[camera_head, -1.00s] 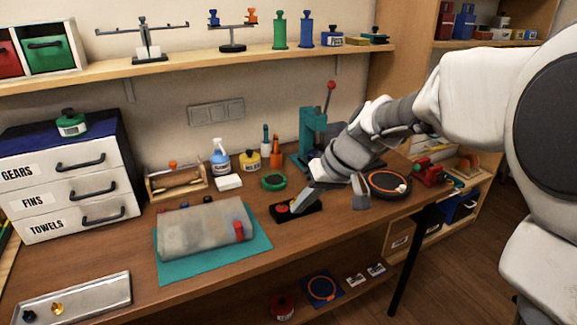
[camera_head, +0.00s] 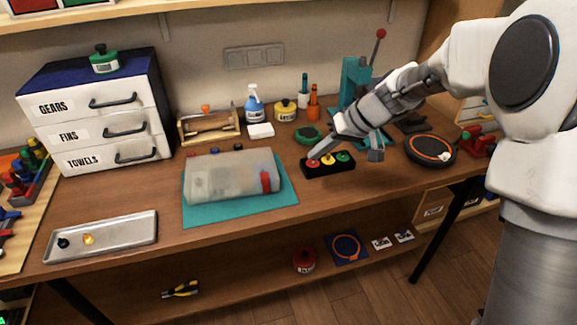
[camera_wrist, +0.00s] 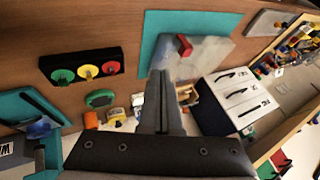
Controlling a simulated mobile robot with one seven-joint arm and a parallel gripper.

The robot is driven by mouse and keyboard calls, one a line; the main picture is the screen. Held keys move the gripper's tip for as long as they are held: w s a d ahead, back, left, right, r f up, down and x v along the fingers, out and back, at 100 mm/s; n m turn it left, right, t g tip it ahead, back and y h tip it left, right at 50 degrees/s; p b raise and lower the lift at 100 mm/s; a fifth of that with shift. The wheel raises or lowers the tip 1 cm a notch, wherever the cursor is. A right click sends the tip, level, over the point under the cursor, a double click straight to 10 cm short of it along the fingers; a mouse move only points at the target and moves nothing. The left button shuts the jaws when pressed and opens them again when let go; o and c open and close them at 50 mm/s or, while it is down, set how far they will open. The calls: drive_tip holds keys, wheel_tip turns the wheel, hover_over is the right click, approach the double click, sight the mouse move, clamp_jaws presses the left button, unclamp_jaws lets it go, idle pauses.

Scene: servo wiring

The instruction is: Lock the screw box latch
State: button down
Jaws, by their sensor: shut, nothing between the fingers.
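A grey, rounded box (camera_head: 225,176) lies on a teal mat (camera_head: 200,215) at the middle of the bench. A red latch-like part (camera_head: 266,181) sits at the right end of its front side. In the wrist view the grey box (camera_wrist: 212,50) shows beyond the fingers, with the red part (camera_wrist: 184,45) near its corner. Whether the latch is fastened is too small to tell. My gripper (camera_head: 313,156) is shut and empty, right of the grey box and apart from it. In the wrist view my gripper (camera_wrist: 160,74) has its fingers together.
A black button box (camera_head: 340,168) with red, yellow and green buttons is close by my fingertips. A teal press (camera_head: 354,85), green round tin (camera_head: 308,134), bottles and a wooden tray (camera_head: 208,128) stand behind. A drawer unit (camera_head: 90,110) is at left. Bare bench lies in front.

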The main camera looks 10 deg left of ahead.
sight(265, 176)
drive_tip(key=x, duration=0.9)
drive_tip(key=shift+a+f+b, duration=0.15)
drive_tip(key=shift+f+b, duration=0.15)
drive_tip(key=a, duration=0.1)
drive_tip(key=s+a, duration=0.1)
drive_tip(key=a, duration=0.1)
drive_tip(key=shift+s, duration=0.25)
drive_tip(key=shift+s+a, duration=0.15)
drive_tip(key=shift+a, duration=0.2)
drive_tip(key=shift+s+a+f, duration=0.1)
drive_tip(key=shift+s+a, duration=0.05)
drive_tip(key=shift+a, duration=0.1)
drive_tip(key=shift+s+a+b, duration=0.2)
drive_tip(key=shift+a+b, duration=0.1)
drive_tip(key=shift+a, duration=0.2)
drive_tip(key=shift+s+a+b, duration=0.25)
drive_tip(key=shift+a, duration=0.2)
